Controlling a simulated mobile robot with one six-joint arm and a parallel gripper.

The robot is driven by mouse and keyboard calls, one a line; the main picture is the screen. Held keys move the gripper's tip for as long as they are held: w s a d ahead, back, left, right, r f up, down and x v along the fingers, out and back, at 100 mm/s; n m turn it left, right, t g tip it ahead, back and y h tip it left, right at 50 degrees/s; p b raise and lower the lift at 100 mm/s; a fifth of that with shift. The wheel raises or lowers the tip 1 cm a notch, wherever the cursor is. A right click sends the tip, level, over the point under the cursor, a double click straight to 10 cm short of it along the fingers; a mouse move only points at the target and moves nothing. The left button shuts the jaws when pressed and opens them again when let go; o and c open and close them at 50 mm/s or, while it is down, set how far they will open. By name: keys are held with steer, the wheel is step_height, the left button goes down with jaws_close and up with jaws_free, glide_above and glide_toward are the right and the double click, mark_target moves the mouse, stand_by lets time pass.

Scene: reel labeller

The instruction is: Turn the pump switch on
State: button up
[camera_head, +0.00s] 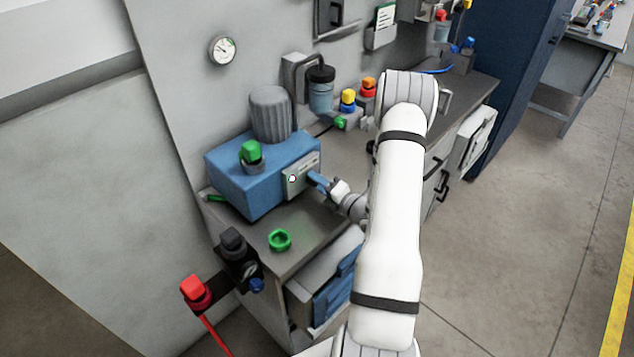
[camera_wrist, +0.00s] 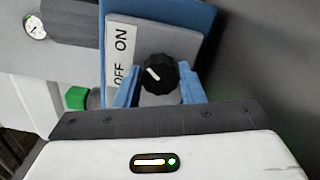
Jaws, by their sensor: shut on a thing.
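The pump (camera_head: 235,182) is a blue box with a grey ribbed motor on top, standing on the bench. Its light grey switch plate (camera_head: 300,176) faces my arm. In the wrist view the pump switch (camera_wrist: 160,74) is a round black knob with a white pointer mark. The mark slants up and left, toward the label (camera_wrist: 121,55) reading OFF and ON; I cannot tell which word it marks. My gripper (camera_wrist: 160,88) has its blue fingers on both sides of the knob, shut on it. In the head view my gripper (camera_head: 319,181) is at the plate and hides the knob.
A green cap (camera_head: 251,152) is on the pump's top. A red-handled part (camera_head: 194,291) sticks out at lower left. A gauge (camera_head: 222,49) hangs on the wall panel. The floor at right is clear.

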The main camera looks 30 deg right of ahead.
steer(key=shift+s+a+f+m, duration=0.1)
steer(key=shift+f+m, duration=0.1)
steer(key=shift+m, duration=0.4)
steer(key=o, duration=0.6)
steer(key=shift+c, duration=0.2)
steer(key=o, duration=0.4)
steer(key=shift+r, duration=0.15)
steer(key=b+v, duration=0.1)
steer(key=v, duration=0.6)
steer(key=shift+s+d+b, duration=0.2)
steer(key=shift+s+b, duration=0.15)
